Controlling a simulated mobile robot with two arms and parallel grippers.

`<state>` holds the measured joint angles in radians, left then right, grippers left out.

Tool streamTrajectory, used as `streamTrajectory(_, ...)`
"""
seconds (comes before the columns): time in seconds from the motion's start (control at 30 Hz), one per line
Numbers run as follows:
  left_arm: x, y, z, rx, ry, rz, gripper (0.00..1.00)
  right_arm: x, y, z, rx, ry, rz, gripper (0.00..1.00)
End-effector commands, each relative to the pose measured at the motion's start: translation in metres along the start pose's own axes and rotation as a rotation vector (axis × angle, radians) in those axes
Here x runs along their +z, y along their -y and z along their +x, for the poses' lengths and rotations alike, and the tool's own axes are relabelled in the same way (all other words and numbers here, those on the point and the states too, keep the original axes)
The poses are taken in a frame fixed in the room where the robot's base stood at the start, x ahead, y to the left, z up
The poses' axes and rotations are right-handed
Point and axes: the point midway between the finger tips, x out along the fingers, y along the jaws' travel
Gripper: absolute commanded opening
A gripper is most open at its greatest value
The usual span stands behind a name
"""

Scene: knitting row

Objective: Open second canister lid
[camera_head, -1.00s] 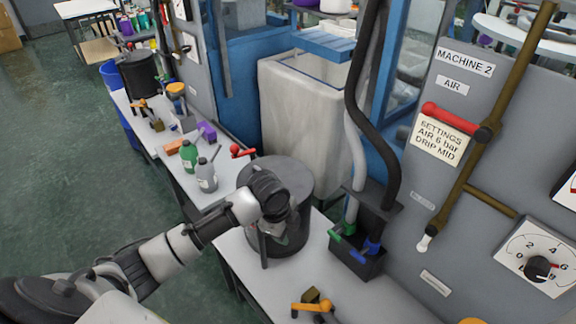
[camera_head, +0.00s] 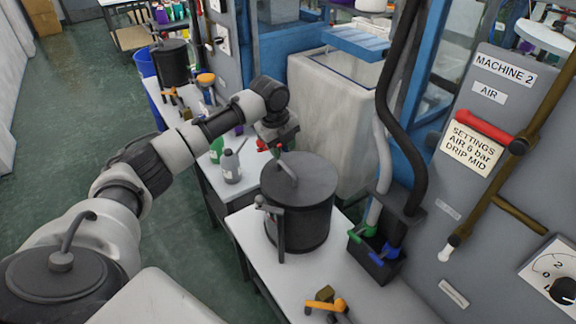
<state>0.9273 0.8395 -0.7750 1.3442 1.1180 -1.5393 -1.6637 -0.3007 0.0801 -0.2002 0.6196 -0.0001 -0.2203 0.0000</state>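A dark grey canister (camera_head: 300,222) stands on the white bench beside machine 2. Its flat round lid (camera_head: 308,178) lies on top and looks closed. A grey lever (camera_head: 281,232) hangs down the canister's near left side. My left gripper (camera_head: 284,152) is at the lid's far left edge, just above it, with a small grey and red part below it. I cannot tell whether its fingers are open or touch that part. My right gripper is not in view. Another dark canister (camera_head: 171,65) stands farther back, on the bench at upper left.
A green bottle (camera_head: 216,150) and a grey bottle (camera_head: 231,167) stand left of the canister. A black box (camera_head: 374,262) with hoses is on its right. A yellow-handled valve (camera_head: 325,304) lies in front.

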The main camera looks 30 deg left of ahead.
Motion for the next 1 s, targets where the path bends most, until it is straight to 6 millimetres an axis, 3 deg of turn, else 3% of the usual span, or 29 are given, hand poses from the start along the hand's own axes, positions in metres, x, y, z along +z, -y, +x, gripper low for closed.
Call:
streamTrajectory(0.2, -0.001, 0.000, 0.042, 0.003, -0.002, -0.002, 0.40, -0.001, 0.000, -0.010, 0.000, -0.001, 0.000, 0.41)
streamTrajectory(0.4, -0.001, 0.000, 0.071, 0.001, 0.000, -0.002, 0.40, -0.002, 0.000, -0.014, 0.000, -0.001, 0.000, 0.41)
streamTrajectory(0.83, 0.000, 0.000, 0.084, -0.001, 0.001, -0.001, 0.40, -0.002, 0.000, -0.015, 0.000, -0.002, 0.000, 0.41)
streamTrajectory(1.0, 0.000, 0.000, 0.083, -0.001, 0.001, -0.001, 0.15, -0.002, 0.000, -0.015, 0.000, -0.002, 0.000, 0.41)
